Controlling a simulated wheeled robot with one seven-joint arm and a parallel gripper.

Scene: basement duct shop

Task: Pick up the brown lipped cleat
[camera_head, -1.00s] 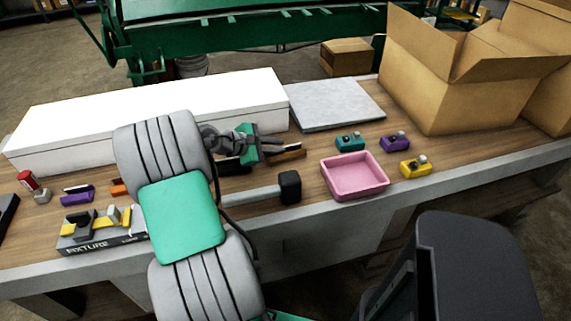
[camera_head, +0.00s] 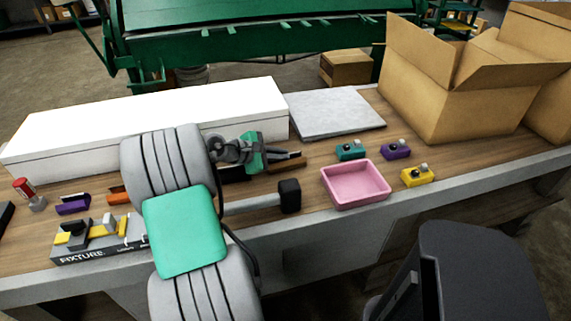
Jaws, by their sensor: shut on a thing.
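The brown lipped cleat (camera_head: 288,165) shows as a small brown piece with a raised lip, right of the middle of the bench, left of the pink tray. My gripper (camera_head: 281,160) reaches it from the left, with its fingers shut on it. The cleat's left end is partly hidden by my fingers. I cannot tell whether the cleat still touches the bench top.
A pink tray (camera_head: 355,198) stands to the right, with teal (camera_head: 351,152), purple (camera_head: 396,151) and yellow (camera_head: 417,178) blocks around it. A mallet (camera_head: 289,196) lies just in front. Behind are a white box (camera_head: 60,146), a grey slab (camera_head: 335,112) and an open carton (camera_head: 430,100).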

